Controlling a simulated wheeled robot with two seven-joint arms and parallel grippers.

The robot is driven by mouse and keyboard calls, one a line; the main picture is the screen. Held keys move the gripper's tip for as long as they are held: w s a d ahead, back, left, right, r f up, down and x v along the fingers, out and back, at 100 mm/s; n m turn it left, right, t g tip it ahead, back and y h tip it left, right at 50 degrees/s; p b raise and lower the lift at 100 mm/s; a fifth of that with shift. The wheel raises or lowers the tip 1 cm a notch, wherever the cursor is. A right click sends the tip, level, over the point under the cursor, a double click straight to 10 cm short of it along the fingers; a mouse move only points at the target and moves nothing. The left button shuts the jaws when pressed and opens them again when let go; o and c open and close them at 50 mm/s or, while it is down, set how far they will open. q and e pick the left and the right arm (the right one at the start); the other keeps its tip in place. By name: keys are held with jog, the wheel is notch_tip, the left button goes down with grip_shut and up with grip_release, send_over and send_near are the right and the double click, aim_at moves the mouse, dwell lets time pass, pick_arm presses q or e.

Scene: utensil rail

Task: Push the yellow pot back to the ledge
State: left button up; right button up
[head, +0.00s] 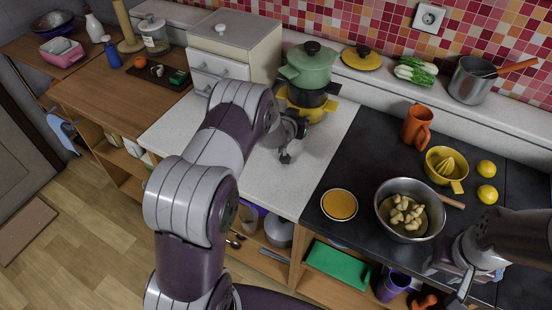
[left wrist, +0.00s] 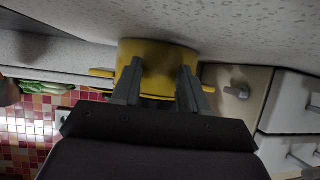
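The yellow pot (head: 318,112) stands on the light counter in front of the raised back ledge (head: 385,82). It looks dark inside, and my left arm partly covers its near side. In the left wrist view the yellow pot (left wrist: 158,58) shows upside down, right at and between the fingertips. My left gripper (left wrist: 159,72) is open, with one finger on each side of the pot's near wall; I cannot tell whether they touch it. My right gripper (head: 482,280) is at the lower right of the head view, over the dark counter's front edge, apparently open and empty.
A drawer box (head: 235,47) stands left of the pot. A bowl (head: 408,224) and orange jug (head: 417,127) stand right. The light counter nearby is clear.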

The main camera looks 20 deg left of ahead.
aim_at(302, 110)
pick_arm(q)
jog(key=shift+w+b, duration=1.15)
jog(key=shift+w, duration=0.7)
jog(key=shift+w+a, duration=0.1)
jog(key=shift+w, duration=0.3)
jog(key=s+p, duration=0.2)
jog(key=s, duration=0.4)
jog(key=shift+s, duration=0.55)
